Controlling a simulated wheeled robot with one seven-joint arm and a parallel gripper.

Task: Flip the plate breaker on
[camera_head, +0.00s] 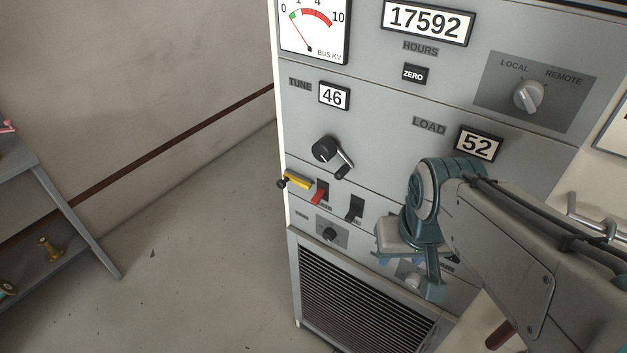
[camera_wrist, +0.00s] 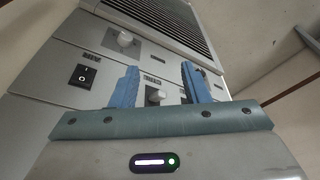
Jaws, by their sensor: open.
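The grey transmitter rack (camera_head: 385,110) carries a row of controls below its crank knob. A red-handled lever (camera_head: 320,193) and a black lever (camera_head: 355,208) stand side by side on it; their labels are too small to read, so I cannot tell which control is the plate breaker. My gripper (camera_head: 400,261) is in front of the lower panel, right of these levers. A black rocker switch (camera_wrist: 83,77) is left of the fingers there. My arm hides part of the panel.
A yellow handle (camera_head: 296,180) sticks out at the rack's left edge. A black crank knob (camera_head: 328,152) is above the levers, and a louvred grille (camera_head: 360,305) below. A shelf (camera_head: 60,200) stands far left, with clear floor between it and the rack.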

